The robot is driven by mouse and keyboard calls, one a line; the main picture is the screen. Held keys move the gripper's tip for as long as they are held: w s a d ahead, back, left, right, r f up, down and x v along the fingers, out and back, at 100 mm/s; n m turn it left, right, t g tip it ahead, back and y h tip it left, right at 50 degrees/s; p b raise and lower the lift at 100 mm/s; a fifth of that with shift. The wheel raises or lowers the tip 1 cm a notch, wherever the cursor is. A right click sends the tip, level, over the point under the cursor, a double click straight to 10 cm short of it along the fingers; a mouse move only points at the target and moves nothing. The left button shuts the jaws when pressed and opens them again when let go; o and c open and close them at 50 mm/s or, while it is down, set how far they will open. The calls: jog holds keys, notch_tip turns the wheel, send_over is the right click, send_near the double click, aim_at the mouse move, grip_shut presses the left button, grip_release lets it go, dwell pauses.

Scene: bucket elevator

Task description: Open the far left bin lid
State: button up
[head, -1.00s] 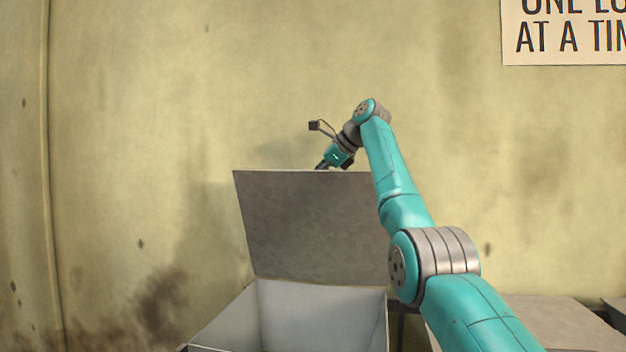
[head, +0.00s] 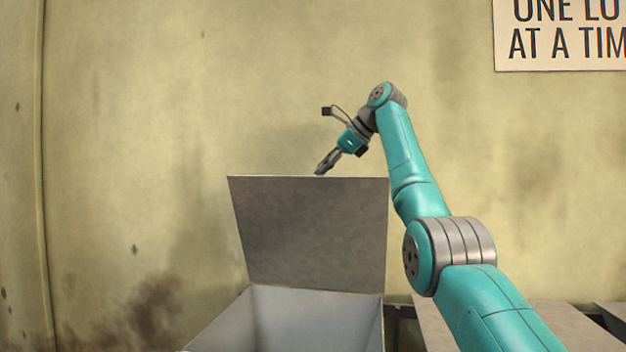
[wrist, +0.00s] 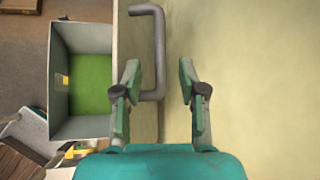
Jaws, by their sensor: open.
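The far left bin (head: 305,318) is a pale grey box at the bottom of the head view. Its brown-grey lid (head: 308,230) stands up at the back, raised well clear of the bin's opening. My gripper (head: 322,168) is at the lid's top edge, its fingertips pointing down and left. In the wrist view my gripper (wrist: 160,75) has its fingers apart. The lid's grey bar handle (wrist: 159,50) shows there, its lower end between the fingers in the picture; I cannot tell whether they touch. The bin's green inside (wrist: 90,84) shows to the left.
A closed lid (head: 545,330) of another bin lies at the lower right, partly behind my arm. A stained yellow wall (head: 150,130) stands behind the bins, with a sign (head: 560,38) at the upper right. Wooden objects (wrist: 25,150) lie at the lower left of the wrist view.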

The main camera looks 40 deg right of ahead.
jog(key=shift+v, duration=2.45)
